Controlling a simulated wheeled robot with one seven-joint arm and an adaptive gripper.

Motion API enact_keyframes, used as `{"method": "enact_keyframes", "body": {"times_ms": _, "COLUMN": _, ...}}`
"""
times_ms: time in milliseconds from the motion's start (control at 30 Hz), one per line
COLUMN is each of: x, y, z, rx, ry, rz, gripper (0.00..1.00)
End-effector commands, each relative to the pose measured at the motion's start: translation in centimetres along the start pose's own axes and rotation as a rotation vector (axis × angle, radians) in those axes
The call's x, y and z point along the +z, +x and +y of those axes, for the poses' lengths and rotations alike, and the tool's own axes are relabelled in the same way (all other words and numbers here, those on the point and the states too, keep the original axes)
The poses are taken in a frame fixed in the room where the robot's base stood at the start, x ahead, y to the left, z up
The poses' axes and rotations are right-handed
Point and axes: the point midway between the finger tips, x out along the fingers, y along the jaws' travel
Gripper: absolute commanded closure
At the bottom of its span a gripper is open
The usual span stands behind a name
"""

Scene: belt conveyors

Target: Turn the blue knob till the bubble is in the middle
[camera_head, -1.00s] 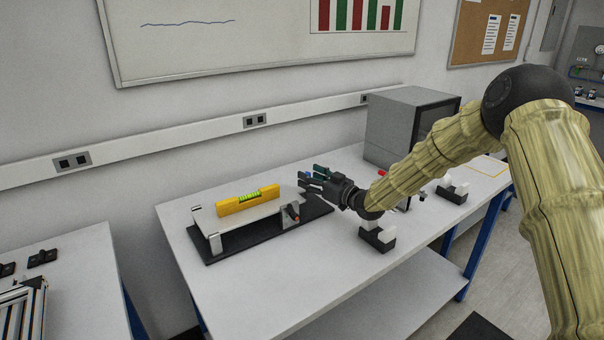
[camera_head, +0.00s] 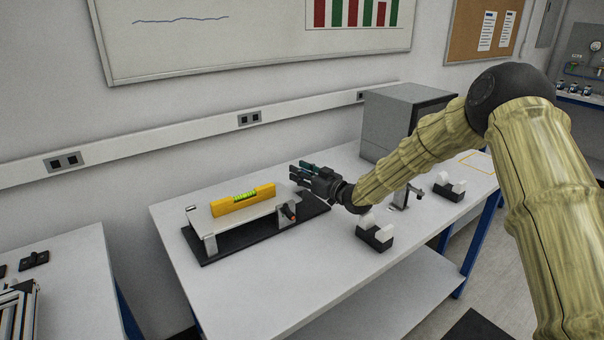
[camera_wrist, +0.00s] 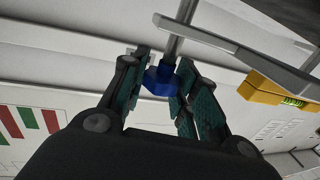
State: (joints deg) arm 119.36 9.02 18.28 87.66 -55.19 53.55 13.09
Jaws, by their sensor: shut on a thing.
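The blue knob (camera_wrist: 160,81) sits on a grey rod, between my gripper's green-padded fingers in the wrist view. My gripper (camera_wrist: 163,72) is shut on it. In the head view my gripper (camera_head: 297,173) is at the back right corner of the tilting plate and hides the knob. The yellow spirit level (camera_head: 232,205) lies along the plate (camera_head: 262,213), which is raised above a black base (camera_head: 230,247). Its green vial (camera_head: 245,196) shows, but the bubble is too small to place. The level also shows at the right of the wrist view (camera_wrist: 262,88).
A grey box (camera_head: 390,125) stands behind. The table's front is clear.

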Motion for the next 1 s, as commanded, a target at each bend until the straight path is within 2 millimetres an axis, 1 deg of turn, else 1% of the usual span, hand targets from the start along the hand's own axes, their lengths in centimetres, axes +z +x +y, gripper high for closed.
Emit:
{"method": "enact_keyframes", "body": {"times_ms": 167, "x": 0.1, "y": -0.12, "z": 0.11, "rx": -0.029, "ry": -0.001, "rz": -0.001, "gripper": 0.94}}
{"method": "enact_keyframes", "body": {"times_ms": 367, "x": 0.16, "y": -0.2, "z": 0.26, "rx": -0.111, "ry": -0.003, "rz": -0.002, "gripper": 0.94}}
{"method": "enact_keyframes", "body": {"times_ms": 667, "x": 0.3, "y": -0.23, "z": 0.3, "rx": -0.316, "ry": -0.004, "rz": -0.003, "gripper": 0.94}}
{"method": "enact_keyframes", "body": {"times_ms": 1000, "x": 0.53, "y": -0.2, "z": 0.26, "rx": -0.603, "ry": -0.004, "rz": -0.004, "gripper": 0.94}}
